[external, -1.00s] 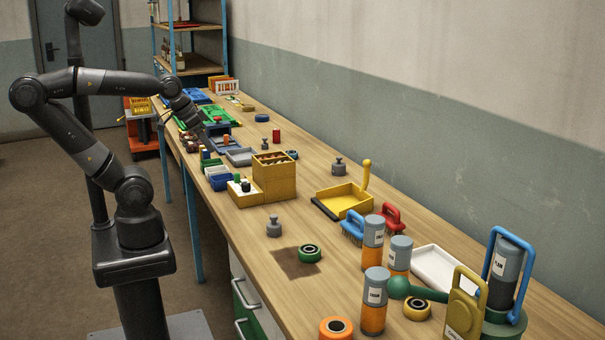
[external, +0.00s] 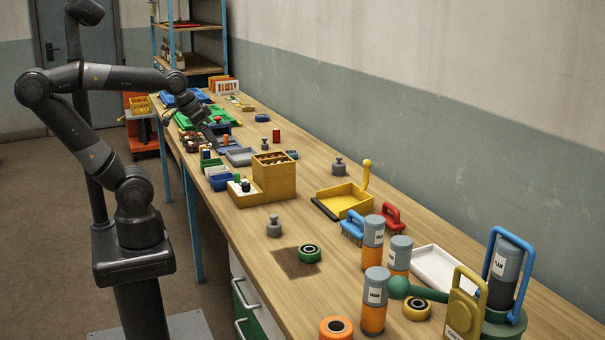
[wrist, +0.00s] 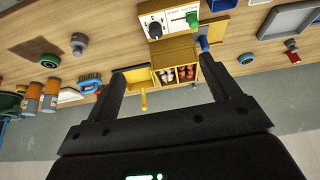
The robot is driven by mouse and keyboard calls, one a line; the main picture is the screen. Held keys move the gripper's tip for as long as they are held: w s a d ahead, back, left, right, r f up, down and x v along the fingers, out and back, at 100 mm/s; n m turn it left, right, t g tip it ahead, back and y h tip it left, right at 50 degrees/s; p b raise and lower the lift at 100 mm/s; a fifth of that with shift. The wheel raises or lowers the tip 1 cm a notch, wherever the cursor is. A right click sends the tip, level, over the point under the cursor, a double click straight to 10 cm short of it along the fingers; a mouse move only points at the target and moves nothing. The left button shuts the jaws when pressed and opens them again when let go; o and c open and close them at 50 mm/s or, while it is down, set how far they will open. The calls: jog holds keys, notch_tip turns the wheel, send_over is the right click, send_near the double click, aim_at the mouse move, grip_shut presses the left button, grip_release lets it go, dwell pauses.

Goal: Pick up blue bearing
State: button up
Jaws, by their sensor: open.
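The blue bearing (external: 292,154) is a small dark ring with a blue rim, lying on the bench just behind the yellow box. In the wrist view it (wrist: 247,58) lies right of the yellow box, outside the right finger. My gripper (external: 214,141) is over the bench's left part, left of the bearing in the external view, and small there. In the wrist view my gripper (wrist: 162,76) has its two fingers wide apart with nothing held between them. The bearing is apart from the fingers.
The yellow box (external: 273,178) with small parts stands beside the bearing. A red cylinder (external: 276,135), a blue ring (external: 262,117) and a grey tray (external: 240,156) are nearby. A yellow dustpan (external: 345,200) and a green bearing (external: 310,253) lie nearer the camera.

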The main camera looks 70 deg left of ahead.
jog(key=w+a+r+n, duration=0.1)
jog(key=w+a+r, duration=0.15)
jog(key=w, duration=0.45)
jog(key=w+a+r+n, duration=0.1)
jog(key=w+a+n, duration=0.15)
jog(key=w, duration=0.35)
jog(key=n+g+y, duration=0.2)
jog(key=n+g, duration=0.1)
jog(key=n, duration=0.2)
send_over(291, 152)
jog(key=s, duration=0.2)
jog(key=f, duration=1.9)
jog(key=shift+w+d+f, duration=0.25)
jog(key=shift+d+f, duration=0.15)
jog(key=x, duration=0.5)
jog(key=shift+d+f, duration=0.2)
jog(key=shift+d, duration=0.05)
jog(key=shift+c, duration=0.5)
